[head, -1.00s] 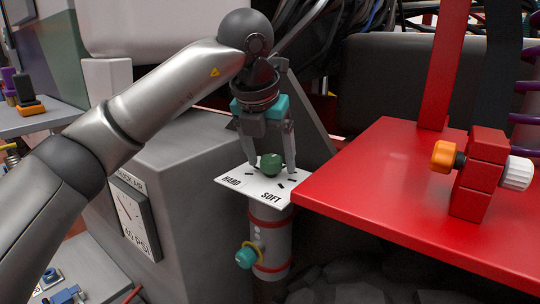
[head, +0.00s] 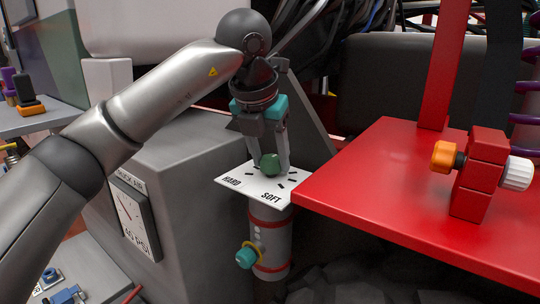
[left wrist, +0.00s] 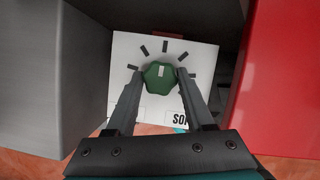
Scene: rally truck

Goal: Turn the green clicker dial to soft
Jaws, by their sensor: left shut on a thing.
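The green clicker dial (head: 270,165) sits on a white plate (head: 254,189) marked HARD at left and SOFT at right, with black tick marks around the dial. My left gripper (head: 273,168) points down over it and is shut on it. In the left wrist view the fingers (left wrist: 160,82) stand on either side of the green dial (left wrist: 159,73). A pale mark on the dial points toward the top of that view, near the middle ticks. The lower labels there are partly hidden by the fingers. My right gripper is not in view.
A grey cylinder (head: 269,235) with red bands and a teal knob (head: 246,257) stands below the plate. A red surface (head: 400,190) lies close at right, carrying a red block with an orange knob (head: 444,157). A grey box with a gauge (head: 134,218) is at left.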

